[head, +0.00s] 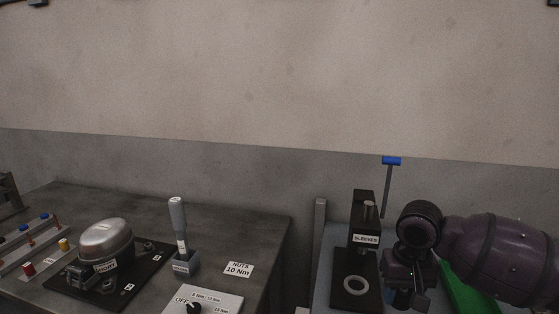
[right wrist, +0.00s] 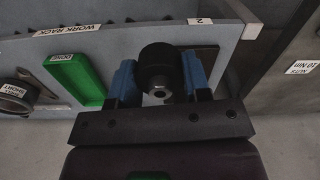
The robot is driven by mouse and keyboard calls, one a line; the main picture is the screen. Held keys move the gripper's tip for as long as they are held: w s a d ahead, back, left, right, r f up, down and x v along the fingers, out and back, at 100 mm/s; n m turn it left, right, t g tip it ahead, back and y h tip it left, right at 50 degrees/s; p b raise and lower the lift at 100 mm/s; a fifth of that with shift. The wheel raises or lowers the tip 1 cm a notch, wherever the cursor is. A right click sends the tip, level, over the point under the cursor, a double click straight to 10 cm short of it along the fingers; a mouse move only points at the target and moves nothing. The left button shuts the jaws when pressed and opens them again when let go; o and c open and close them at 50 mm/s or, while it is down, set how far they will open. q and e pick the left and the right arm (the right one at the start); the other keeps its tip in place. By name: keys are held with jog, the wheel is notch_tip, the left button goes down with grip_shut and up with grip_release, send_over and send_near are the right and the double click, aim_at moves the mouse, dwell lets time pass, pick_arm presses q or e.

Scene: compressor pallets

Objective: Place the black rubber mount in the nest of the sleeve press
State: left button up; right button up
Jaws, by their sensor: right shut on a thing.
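The sleeve press (head: 362,240) is a black stand labelled SLEEVES, with a blue-handled lever (head: 391,161). Its nest is a pale ring (head: 346,284) on the black base, and it looks empty. My right gripper (right wrist: 159,78) is shut on the black rubber mount (right wrist: 158,62), a dark cylinder with a metal stud end facing the wrist camera. The mount sits between the blue fingertips. In the head view my right gripper is just right of the press base, and the mount cannot be made out there. My left gripper is not in view.
A grey bench at left carries a compressor (head: 106,240) on a black plate, a tool in a holder (head: 179,235) and a switch box (head: 203,301). A gap separates it from the press table.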

jog(key=s+a+f+n, duration=0.1)
jog(key=s+a+f, duration=0.1)
jog(key=s+a, duration=0.1)
jog(key=shift+s+a+f, duration=0.3)
jog(key=shift+s, duration=0.35)
jog(key=shift+d, duration=0.1)
